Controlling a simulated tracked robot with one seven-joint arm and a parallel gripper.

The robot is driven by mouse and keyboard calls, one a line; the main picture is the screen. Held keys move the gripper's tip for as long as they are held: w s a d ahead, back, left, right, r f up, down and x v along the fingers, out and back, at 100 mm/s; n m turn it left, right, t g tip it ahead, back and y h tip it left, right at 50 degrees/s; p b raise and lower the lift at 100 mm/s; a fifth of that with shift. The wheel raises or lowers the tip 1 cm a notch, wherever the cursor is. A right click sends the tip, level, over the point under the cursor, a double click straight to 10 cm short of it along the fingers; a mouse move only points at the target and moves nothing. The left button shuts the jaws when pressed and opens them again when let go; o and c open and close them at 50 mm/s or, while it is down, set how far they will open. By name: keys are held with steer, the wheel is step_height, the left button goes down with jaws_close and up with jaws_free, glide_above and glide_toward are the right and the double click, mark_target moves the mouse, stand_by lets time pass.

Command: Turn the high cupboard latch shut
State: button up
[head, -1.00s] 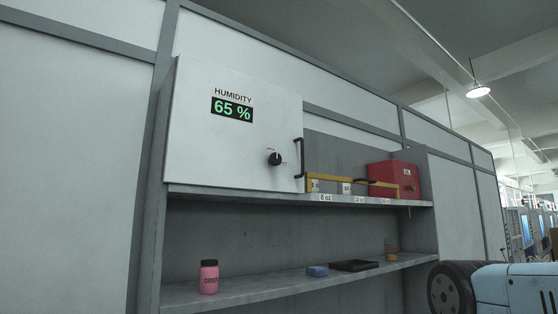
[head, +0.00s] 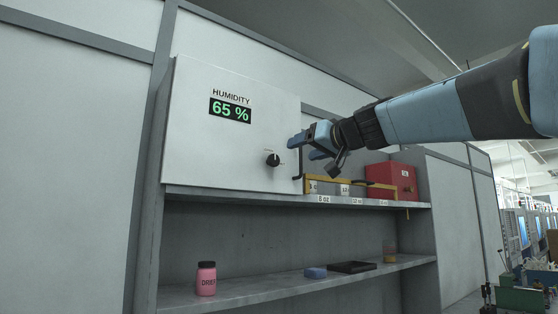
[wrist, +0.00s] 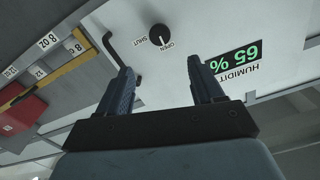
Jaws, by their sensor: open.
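The cupboard latch is a round black knob (head: 273,160) low on the right side of the white cupboard door (head: 215,150). In the wrist view the knob (wrist: 160,36) shows beyond the fingertips, with OPEN and SHUT labels beside it. A light mark on it seems to point toward OPEN. My gripper (head: 304,147) is up and to the right of the knob in the head view, open and empty. In the wrist view my gripper (wrist: 162,74) has its fingers spread, with the knob between their lines and apart from both.
A yellow rail (head: 345,180) and red box (head: 393,178) stand right of the door. A pink bottle (head: 206,278) stands on the lower shelf.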

mark_target(276, 159)
steer(key=x, duration=1.2)
steer(key=shift+w+a+f, duration=0.1)
steer(key=shift+w+a, duration=0.1)
steer(key=shift+w, duration=0.1)
steer(key=shift+c, duration=0.4)
steer(key=c, duration=0.9)
steer(key=shift+d, duration=0.15)
steer(key=shift+c, duration=0.4)
